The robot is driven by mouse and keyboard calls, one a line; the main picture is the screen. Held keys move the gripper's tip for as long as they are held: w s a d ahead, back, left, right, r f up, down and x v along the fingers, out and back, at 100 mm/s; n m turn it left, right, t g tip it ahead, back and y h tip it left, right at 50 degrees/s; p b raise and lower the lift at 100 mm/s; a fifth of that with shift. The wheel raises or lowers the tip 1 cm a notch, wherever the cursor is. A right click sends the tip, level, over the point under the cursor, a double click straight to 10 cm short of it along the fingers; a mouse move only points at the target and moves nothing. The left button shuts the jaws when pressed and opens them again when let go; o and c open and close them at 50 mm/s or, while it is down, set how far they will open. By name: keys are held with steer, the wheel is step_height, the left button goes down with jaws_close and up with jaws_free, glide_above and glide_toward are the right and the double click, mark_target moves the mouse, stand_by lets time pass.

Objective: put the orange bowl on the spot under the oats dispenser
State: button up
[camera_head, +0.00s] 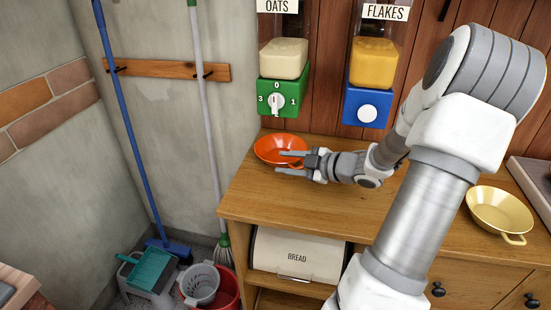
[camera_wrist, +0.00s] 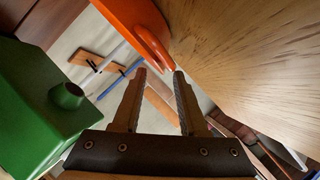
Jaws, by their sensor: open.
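The orange bowl (camera_head: 272,148) stands upright on the wooden counter, below the green oats dispenser (camera_head: 284,98) labelled OATS. In the wrist view the bowl (camera_wrist: 128,16) is at the top, with its looped handle just ahead of the fingertips. My gripper (camera_head: 291,162) is open at the bowl's right side, low over the counter. Its two fingers (camera_wrist: 159,76) show apart in the wrist view. I cannot tell whether they touch the handle. No marking of the spot under the dispenser shows; the bowl and gripper cover part of that area.
A blue flakes dispenser (camera_head: 367,106) hangs to the right. A yellow bowl (camera_head: 499,212) sits on the counter (camera_head: 245,204) at right, beyond my arm. A bread bin (camera_head: 298,255) is below the counter top. Brooms and buckets stand on the floor at left.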

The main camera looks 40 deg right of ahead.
steer(key=p+v, duration=0.1)
steer(key=v, duration=0.6)
steer(key=shift+s, duration=0.2)
